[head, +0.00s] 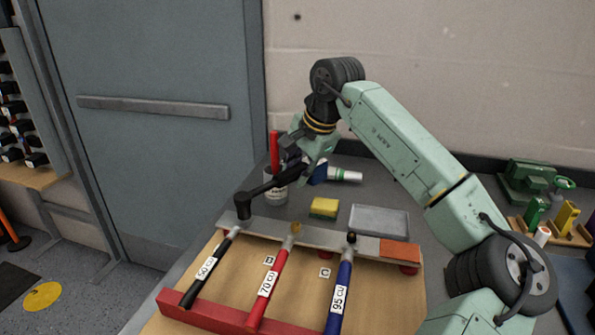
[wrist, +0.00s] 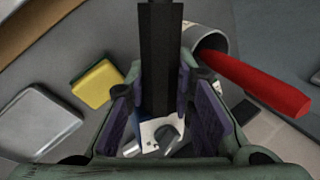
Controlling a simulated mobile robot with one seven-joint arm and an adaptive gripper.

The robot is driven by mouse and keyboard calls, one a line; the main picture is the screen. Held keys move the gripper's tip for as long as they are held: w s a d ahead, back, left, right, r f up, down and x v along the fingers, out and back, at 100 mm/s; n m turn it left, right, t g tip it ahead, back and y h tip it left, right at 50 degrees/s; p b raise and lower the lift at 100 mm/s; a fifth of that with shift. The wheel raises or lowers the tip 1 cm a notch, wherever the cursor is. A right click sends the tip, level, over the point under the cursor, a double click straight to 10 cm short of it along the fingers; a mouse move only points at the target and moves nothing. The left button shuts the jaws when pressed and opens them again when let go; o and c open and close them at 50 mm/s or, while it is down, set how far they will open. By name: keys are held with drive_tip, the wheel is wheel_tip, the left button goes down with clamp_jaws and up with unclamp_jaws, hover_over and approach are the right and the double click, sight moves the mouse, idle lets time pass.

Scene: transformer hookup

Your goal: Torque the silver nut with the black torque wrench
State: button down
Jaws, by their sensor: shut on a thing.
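The black torque wrench (head: 262,188) is held by my gripper (head: 303,160) above the table. Its socket end (head: 243,206) is over the left end of the metal bar (head: 322,238), at the black cable's (head: 207,267) upper end. I cannot tell whether the socket rests on a nut there. No silver nut is clearly visible; that spot is hidden by the socket. In the wrist view the wrench (wrist: 160,60) runs between the two fingers of my gripper (wrist: 163,100), which are shut on it.
A brass-coloured nut (head: 295,228) tops the red cable (head: 268,288); a dark one (head: 351,238) tops the blue cable (head: 339,296). Behind the bar are a yellow sponge (head: 324,207), a grey tray (head: 379,220) and a can (head: 275,190) with a red-handled tool (head: 274,150).

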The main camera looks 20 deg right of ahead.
drive_tip(key=shift+f, duration=0.1)
drive_tip(key=shift+s+d+b, duration=0.15)
drive_tip(key=shift+s+b, duration=0.15)
drive_tip(key=shift+b, duration=0.1)
drive_tip(key=shift+s+d+m+h+b, duration=0.3)
drive_tip(key=shift+s+m+h+b, duration=0.1)
drive_tip(key=shift+s+m+b, duration=0.45)
drive_tip(key=shift+s+d+m+h+b, duration=0.25)
drive_tip(key=shift+s+m+h+b, duration=0.15)
drive_tip(key=shift+s+m+b, duration=0.65)
drive_tip(key=shift+s, duration=0.15)
drive_tip(key=shift+s+m+h+b, duration=0.4)
drive_tip(key=shift+s+m+b, duration=0.5)
drive_tip(key=shift+s, duration=0.25)
